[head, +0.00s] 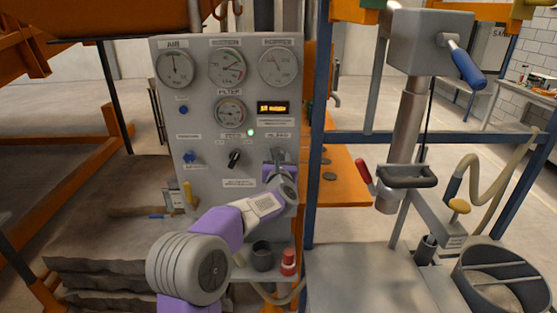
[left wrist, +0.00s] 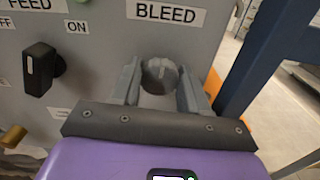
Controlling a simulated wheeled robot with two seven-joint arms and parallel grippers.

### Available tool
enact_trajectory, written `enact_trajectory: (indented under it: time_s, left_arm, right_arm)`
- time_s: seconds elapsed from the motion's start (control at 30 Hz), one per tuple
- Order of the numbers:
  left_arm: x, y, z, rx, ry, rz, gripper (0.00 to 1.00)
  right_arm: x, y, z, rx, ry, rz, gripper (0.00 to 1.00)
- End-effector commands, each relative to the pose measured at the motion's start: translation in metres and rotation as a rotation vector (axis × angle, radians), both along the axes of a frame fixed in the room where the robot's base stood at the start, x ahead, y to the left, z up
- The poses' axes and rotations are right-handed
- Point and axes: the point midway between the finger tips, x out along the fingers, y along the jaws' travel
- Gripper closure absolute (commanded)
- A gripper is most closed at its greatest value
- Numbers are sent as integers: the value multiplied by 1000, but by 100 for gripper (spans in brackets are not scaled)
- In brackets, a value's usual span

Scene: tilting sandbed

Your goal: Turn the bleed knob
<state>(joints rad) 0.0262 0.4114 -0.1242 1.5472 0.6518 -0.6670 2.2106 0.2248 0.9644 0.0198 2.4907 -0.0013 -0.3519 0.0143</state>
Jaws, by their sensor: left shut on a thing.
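The bleed knob (left wrist: 160,75) is a round grey knob under the BLEED label (left wrist: 166,12) on the grey control panel (head: 208,120). My left gripper (left wrist: 159,84) has one finger on each side of the knob and is shut on it. In the head view the left gripper (head: 278,158) reaches the panel's lower right, and it largely hides the knob there. My right gripper is in neither view.
Left of the knob is a black feed switch (head: 234,160). Gauges such as the filter gauge (head: 230,111) sit above. Below are a dark cup (head: 263,257) and a red-capped item (head: 288,262) on a small shelf. A blue frame post (head: 314,170) stands close on the right.

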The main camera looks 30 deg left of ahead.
Motion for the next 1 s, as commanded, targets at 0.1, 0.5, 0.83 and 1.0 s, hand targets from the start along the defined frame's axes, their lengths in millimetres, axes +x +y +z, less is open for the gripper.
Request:
enact_trajectory:
  time_s: [0.1,0.5,0.83,1.0]
  left_arm:
    - [0,0,-1,59,34,0,86]
    - [1,-1,-1,364,222,0,86]
    - [1,-2,-1,633,388,0,86]
    - [2,-3,-1,770,472,0,86]
  right_arm:
    - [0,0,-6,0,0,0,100]
    - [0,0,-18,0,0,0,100]
    - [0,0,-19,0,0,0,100]
    - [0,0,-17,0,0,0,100]
